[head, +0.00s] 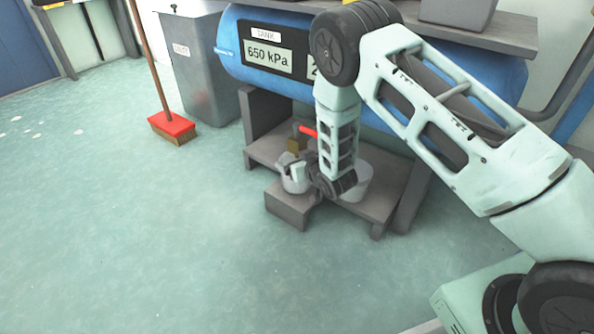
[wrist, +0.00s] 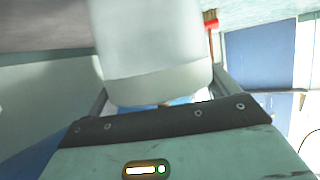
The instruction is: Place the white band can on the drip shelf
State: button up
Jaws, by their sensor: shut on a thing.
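In the wrist view a pale can (wrist: 150,45) with a lighter band round its near end fills the space between the fingers of my gripper (wrist: 160,92). My gripper is shut on it. In the head view my gripper (head: 312,178) is low in front of the tank stand, and my forearm hides part of it. A pale shape there (head: 293,173) seems to be the can, just above a small grey block-like shelf (head: 287,208). I cannot tell whether the can touches this shelf.
A blue pressure tank (head: 235,45) rests on a grey stand (head: 262,150). A valve with a red lever (head: 307,131) is close above my gripper. A pale bucket-like vessel (head: 358,185) stands behind my wrist. A bin (head: 200,75) and broom (head: 172,127) stand left. Floor in front is clear.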

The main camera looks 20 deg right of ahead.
jog(key=shift+s+f+b, duration=0.1)
jog(key=shift+f+b, duration=0.3)
jog(key=shift+f, duration=0.45)
